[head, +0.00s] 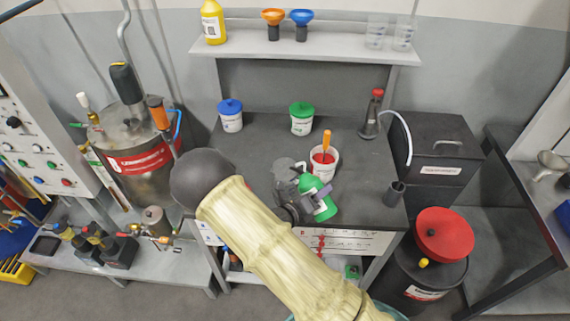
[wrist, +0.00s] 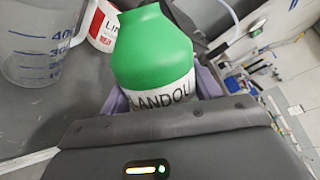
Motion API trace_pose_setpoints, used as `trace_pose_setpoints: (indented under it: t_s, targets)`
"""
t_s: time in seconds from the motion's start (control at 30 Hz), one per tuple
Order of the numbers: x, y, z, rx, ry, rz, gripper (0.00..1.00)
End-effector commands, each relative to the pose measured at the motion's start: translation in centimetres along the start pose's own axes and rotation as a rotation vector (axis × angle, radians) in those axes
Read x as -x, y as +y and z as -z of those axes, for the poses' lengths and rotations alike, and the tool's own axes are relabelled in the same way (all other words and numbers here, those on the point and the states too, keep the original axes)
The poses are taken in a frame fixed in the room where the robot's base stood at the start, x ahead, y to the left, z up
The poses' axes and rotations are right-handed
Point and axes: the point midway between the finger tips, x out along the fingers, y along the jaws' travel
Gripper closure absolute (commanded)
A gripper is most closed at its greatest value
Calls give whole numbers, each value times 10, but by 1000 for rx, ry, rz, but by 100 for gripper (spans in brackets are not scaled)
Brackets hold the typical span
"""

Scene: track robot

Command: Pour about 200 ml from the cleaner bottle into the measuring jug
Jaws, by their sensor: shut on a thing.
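My gripper (head: 312,197) is shut on a green bottle (head: 323,209) with a white label band, at the front of the dark worktop. In the wrist view the bottle (wrist: 152,55) sits between the purple finger pads, its label partly reading "ANDOL". Its lower part is hidden by my gripper. I cannot tell its exact tilt or whether it touches the worktop. The clear measuring jug (wrist: 38,45) with blue marks stands left of the bottle in the wrist view, apart from it, its top cut off. In the head view the jug (head: 284,166) is partly hidden behind my gripper.
A white tub with red contents and an orange handle (head: 325,160) stands close behind the bottle. Blue-lidded (head: 230,118) and green-lidded (head: 302,120) tubs and a red-topped flask (head: 372,117) stand farther back. A shelf (head: 330,45) holds a yellow bottle (head: 213,22), funnels and clear beakers.

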Motion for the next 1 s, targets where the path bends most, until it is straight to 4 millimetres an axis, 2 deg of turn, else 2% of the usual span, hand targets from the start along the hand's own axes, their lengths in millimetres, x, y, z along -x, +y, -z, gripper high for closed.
trace_pose_setpoints:
  t_s: [0.57, 1.0]
  targets:
    - [4, -16, -10, 131, 35, 2, 75]
    - [4, -17, -11, 162, 43, 3, 75]
